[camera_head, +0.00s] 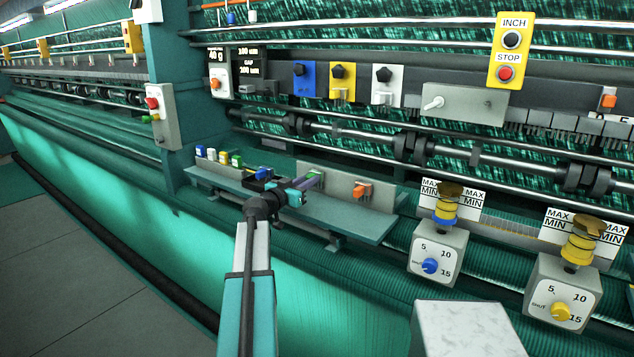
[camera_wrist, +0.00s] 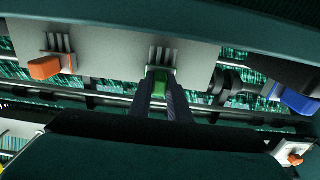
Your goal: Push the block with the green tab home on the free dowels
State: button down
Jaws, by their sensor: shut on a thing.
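My gripper (camera_wrist: 160,100) is shut on the block with the green tab (camera_wrist: 158,84), which sits between the two dark fingers in the wrist view. A small comb of thin upright pins (camera_wrist: 160,55) shows just beyond the block, against a pale plate (camera_wrist: 130,45). I cannot tell whether block and plate touch. In the head view the green tab (camera_head: 315,174) shows at the fingertips of my gripper (camera_head: 306,183), close to the pale upright plate (camera_head: 336,184) on the teal shelf. The fingers and wrist hide most of the block. No free dowels can be clearly made out.
An orange tab (camera_head: 361,190) stands on the plate to the right; it also shows in the wrist view (camera_wrist: 45,67). A blue piece (camera_head: 262,173) lies left of my gripper. Several small coloured blocks (camera_head: 218,157) line the left shelf end. The shelf's right end (camera_head: 365,228) is bare.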

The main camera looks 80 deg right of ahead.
jog(key=shift+b+v, duration=0.75)
jog(key=shift+b, duration=0.1)
dwell(0.8)
jog(key=shift+b+v, duration=1.5)
jog(key=shift+v, duration=0.05)
jog(key=shift+w+a, duration=0.1)
jog(key=shift+b+v, duration=1.05)
jog(key=shift+v, duration=0.2)
jog(key=shift+w+a+b, duration=0.3)
jog(key=shift+a+b, duration=0.1)
jog(key=shift+a, duration=0.15)
jog(key=shift+r, duration=0.2)
